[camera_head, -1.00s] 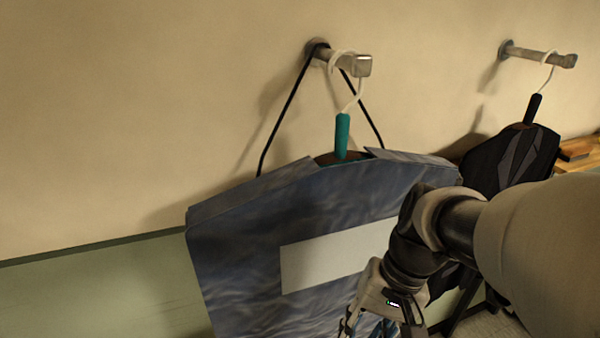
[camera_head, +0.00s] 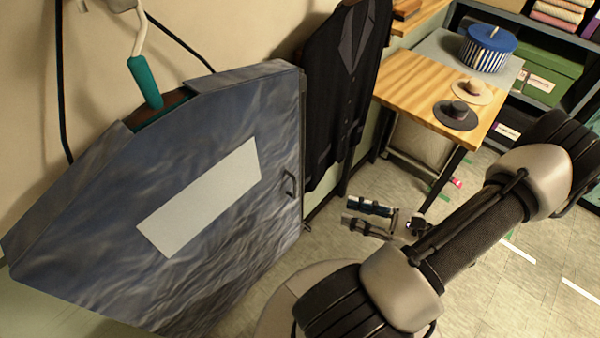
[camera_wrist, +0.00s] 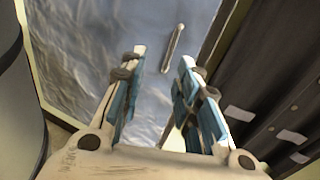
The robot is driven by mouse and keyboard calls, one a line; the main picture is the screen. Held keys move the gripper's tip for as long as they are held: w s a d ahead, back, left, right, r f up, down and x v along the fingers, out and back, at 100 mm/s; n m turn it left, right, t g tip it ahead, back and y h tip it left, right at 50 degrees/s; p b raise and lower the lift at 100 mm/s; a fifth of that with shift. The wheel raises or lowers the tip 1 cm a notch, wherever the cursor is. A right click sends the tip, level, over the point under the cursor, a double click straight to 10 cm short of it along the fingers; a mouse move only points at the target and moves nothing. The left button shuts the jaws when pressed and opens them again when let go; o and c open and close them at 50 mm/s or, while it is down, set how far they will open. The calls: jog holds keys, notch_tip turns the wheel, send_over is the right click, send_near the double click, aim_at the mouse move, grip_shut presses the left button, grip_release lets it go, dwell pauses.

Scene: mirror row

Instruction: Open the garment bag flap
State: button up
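The garment bag (camera_head: 95,225) hangs at the left of the head view, its blue-grey front flap bearing a pale blank panel (camera_head: 200,198). A small handle (camera_head: 289,186) sits near the flap's right edge. In the wrist view the handle (camera_wrist: 173,48) lies just beyond the fingertips, nearer the right finger. My gripper (camera_head: 346,214) is right of the bag and below the handle in the head view, apart from the flap. In the wrist view my gripper (camera_wrist: 163,57) is open with nothing between its blue-padded fingers. The flap looks shut.
A dark jacket (camera_head: 345,85) hangs close behind the bag's right edge. A wooden table (camera_head: 405,90) with hats stands beyond it, and shelves (camera_head: 565,115) are at the far right. The tiled floor (camera_head: 500,270) is clear at lower right.

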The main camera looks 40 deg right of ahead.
jog(key=w+a+m+t+h+b, duration=0.1)
jog(key=w+a+b, duration=0.1)
jog(key=w, duration=1.3)
jog(key=shift+w+a+f+m+h+b, duration=0.3)
jog(key=shift+w+a+f+m+b, duration=0.15)
jog(key=shift+a, duration=0.35)
jog(key=shift+s, duration=0.1)
jog(key=shift+c, duration=0.2)
grip_shut()
